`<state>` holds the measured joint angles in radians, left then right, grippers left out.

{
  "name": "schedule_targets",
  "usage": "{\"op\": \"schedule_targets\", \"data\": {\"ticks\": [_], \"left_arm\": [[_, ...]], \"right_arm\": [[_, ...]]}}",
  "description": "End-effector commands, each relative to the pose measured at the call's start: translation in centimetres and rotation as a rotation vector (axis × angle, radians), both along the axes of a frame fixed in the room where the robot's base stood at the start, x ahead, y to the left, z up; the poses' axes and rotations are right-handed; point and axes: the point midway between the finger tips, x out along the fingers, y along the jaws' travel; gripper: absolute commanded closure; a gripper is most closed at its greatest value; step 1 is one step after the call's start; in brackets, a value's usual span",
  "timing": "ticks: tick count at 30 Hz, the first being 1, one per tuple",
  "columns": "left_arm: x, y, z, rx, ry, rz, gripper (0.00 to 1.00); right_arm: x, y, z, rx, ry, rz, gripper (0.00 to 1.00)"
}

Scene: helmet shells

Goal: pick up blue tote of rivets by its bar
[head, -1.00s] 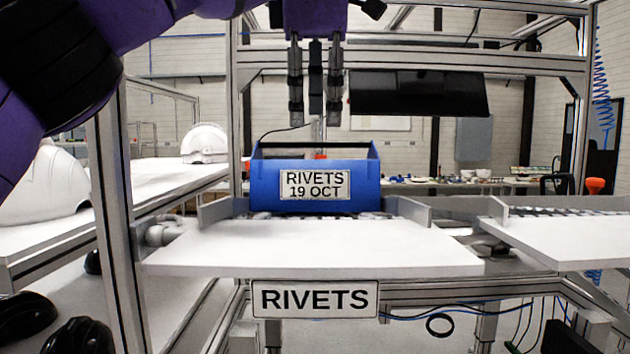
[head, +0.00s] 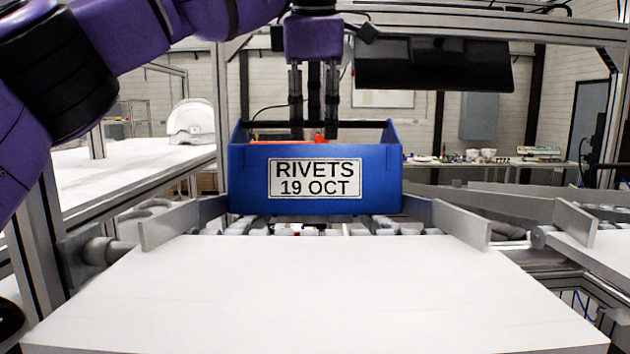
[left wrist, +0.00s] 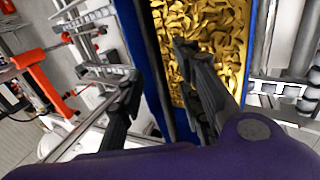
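The blue tote (head: 215,178), labelled RIVETS 19 OCT, stands upright on the rollers behind the white board in the head view. Its dark bar (head: 360,124) runs across the top between the end walls. My left gripper (head: 314,132) points down over the middle of the tote, its fingers apart and their tips at about bar height. The left wrist view shows the open fingers (left wrist: 160,100), gold rivets (left wrist: 203,40) and a blue wall of the tote. A dark strip runs between the fingers there; contact with it cannot be told. My right gripper is out of view.
A white board (head: 310,290) fills the front. Grey guide plates (head: 462,224) flank the rollers on both sides. A dark screen (head: 435,65) hangs at upper right. A white helmet shell (head: 190,118) stands on the left table.

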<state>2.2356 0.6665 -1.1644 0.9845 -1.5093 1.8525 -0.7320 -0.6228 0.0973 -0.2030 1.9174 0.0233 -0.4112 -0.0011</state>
Motion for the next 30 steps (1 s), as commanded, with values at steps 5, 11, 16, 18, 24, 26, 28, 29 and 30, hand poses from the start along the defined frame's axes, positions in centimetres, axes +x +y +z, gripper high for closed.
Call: {"op": "schedule_targets", "data": {"ticks": [5,11,16,18,24,26,28,29,30], "left_arm": [[0.4,-0.1,-1.2,0.0,-0.003,-0.001,0.67],[0.5,0.0,-1.4,-0.001,-0.002,-0.001,0.67],[0.5,0.0,-1.4,0.0,-0.001,-0.001,0.87],[0.5,0.0,-1.4,0.0,-0.001,-0.001,0.96],[0.5,0.0,-1.4,0.0,-0.001,-0.001,1.0],[0.5,0.0,-1.4,0.0,-0.002,-0.001,1.0],[0.5,0.0,-1.4,0.0,-0.002,-0.001,1.0],[0.5,0.0,-1.4,0.0,-0.002,-0.001,1.0],[0.5,-0.1,-1.4,0.0,-0.002,-0.001,1.0]], "right_arm": [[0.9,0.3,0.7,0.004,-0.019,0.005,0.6],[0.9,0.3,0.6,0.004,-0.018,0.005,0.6],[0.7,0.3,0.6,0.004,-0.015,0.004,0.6],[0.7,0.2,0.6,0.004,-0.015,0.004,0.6],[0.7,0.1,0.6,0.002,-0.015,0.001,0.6],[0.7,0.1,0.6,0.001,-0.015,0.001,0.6],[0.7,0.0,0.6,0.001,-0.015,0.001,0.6],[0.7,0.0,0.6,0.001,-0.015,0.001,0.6],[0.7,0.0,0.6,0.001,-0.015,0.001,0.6]]}}
